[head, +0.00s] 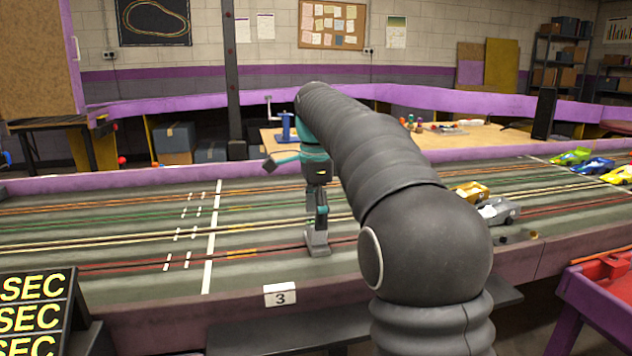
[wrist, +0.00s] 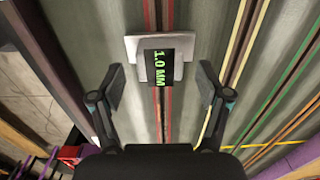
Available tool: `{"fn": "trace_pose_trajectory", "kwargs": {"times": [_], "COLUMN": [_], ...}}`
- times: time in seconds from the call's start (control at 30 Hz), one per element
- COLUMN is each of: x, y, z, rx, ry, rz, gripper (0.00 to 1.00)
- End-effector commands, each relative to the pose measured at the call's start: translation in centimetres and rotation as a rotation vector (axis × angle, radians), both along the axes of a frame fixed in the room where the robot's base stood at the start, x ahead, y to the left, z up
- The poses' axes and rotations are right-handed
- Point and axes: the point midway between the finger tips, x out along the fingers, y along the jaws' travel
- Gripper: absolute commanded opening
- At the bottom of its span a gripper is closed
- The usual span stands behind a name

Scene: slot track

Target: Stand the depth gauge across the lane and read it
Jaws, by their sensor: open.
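The depth gauge (wrist: 148,48) is a light grey block with a dark display reading "1.0 MM" in green. In the wrist view it stands across the red-lined lane (wrist: 168,120), covering part of its lines. In the head view the gauge (head: 317,246) is on the near red lane, below my gripper (head: 321,216). My gripper is open, and the wrist view shows its fingers (wrist: 161,86) on either side of the gauge's display end, with gaps on both sides.
A silver car (head: 497,211) and a yellow car (head: 470,191) are on the track to the right. A white line (head: 211,240) crosses the lanes at left. The track left of the gauge is clear.

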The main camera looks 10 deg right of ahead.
Motion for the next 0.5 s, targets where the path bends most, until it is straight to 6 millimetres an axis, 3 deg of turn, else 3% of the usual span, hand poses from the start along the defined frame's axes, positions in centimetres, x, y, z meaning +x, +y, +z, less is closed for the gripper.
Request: {"fn": "trace_pose_trajectory", "kwargs": {"times": [0.1, 0.3, 0.5], "x": [0.1, 0.1, 0.1], "y": [0.0, 0.0, 0.0], "z": [2.9, 6.4, 8.0], "rx": [0.0, 0.0, 0.0], "ry": [-0.002, -0.002, 0.0], "rz": [0.0, 0.0, 0.0], "gripper": [0.76, 0.76, 0.76]}}
